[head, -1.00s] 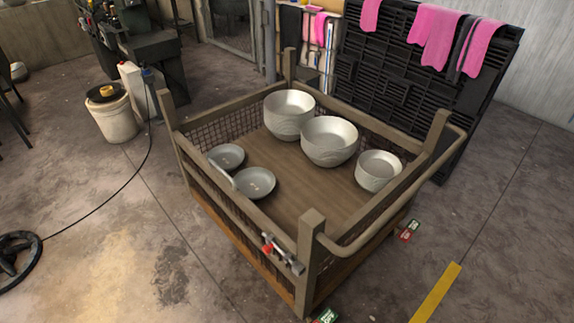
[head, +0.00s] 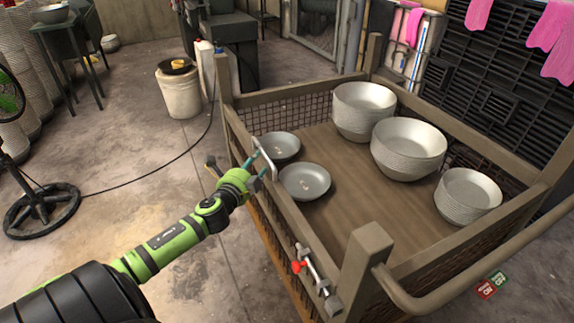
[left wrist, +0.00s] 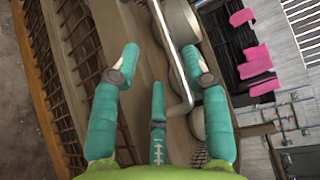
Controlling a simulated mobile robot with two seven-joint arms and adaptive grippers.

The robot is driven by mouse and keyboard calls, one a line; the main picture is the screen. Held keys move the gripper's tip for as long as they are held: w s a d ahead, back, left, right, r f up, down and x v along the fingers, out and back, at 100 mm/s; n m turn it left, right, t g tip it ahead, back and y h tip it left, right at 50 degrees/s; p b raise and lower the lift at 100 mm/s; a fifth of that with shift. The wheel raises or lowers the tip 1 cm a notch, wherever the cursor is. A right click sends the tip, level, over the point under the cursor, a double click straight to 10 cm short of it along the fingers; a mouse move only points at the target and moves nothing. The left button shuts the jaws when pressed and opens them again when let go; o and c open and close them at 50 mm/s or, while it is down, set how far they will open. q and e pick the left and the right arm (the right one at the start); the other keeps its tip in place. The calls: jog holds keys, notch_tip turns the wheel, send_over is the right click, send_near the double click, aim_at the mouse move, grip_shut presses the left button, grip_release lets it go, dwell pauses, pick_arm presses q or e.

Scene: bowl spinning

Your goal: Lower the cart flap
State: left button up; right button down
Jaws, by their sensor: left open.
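The cart (head: 370,250) is a brown box frame with mesh sides. Its near-left side flap (head: 290,212) stands upright, with a pale metal handle (head: 267,158) on its top rail. A latch (head: 313,273) with a red tip sits near the front corner post. My left gripper (head: 255,168) is open at the handle. In the left wrist view its teal fingers (left wrist: 158,62) are spread, with the handle (left wrist: 168,50) running between them; I cannot tell whether they touch it. My right gripper is out of view.
Stacked bowls (head: 408,148) and two shallow bowls (head: 304,181) stand on the cart floor. A white bucket (head: 181,95) and a black round stand base (head: 42,209) are on the left. The concrete floor left of the cart is mostly clear.

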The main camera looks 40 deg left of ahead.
aim_at(263, 154)
pick_arm(q)
jog(key=x, duration=0.2)
jog(key=b+x, duration=0.1)
jog(key=x, duration=0.2)
jog(key=shift+w+a+r, duration=0.15)
jog(key=shift+w+r, duration=0.05)
jog(key=shift+w, duration=0.15)
jog(key=shift+w+a+f, duration=0.1)
jog(key=shift+w+a, duration=0.05)
jog(key=shift+w, duration=0.35)
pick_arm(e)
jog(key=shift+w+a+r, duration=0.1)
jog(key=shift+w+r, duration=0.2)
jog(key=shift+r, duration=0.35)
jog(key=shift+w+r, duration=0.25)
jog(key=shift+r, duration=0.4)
pick_arm(q)
grip_shut()
